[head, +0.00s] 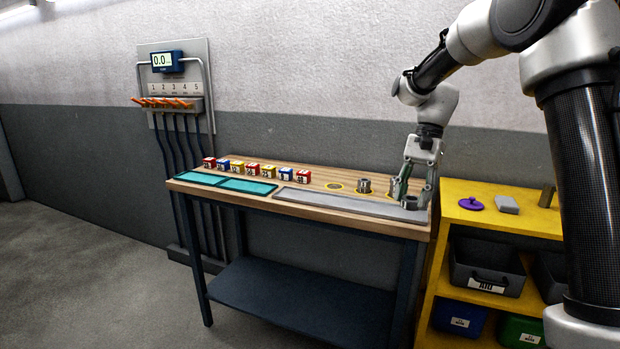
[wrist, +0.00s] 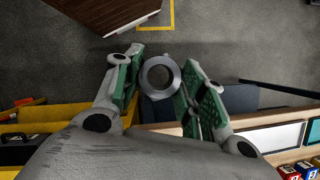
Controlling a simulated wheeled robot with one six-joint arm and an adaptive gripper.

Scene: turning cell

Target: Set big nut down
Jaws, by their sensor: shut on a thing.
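The big nut (wrist: 145,77) is a grey metal ring with a round hole, held between the green-padded fingers of my gripper (wrist: 160,85) in the wrist view. In the head view my gripper (head: 415,188) points down at the right end of the workbench (head: 300,216), with the nut (head: 409,203) low between its fingertips. In the wrist view, floor and the bench's blue lower shelf show behind the nut. I cannot tell whether the nut touches the bench.
A grey strip (head: 340,206) runs along the bench front. A metal fitting (head: 364,186) stands on a yellow-ringed spot, beside another ringed spot (head: 335,186). Several small numbered blocks (head: 251,168) line the back. A yellow shelf unit (head: 500,222) stands close on the right.

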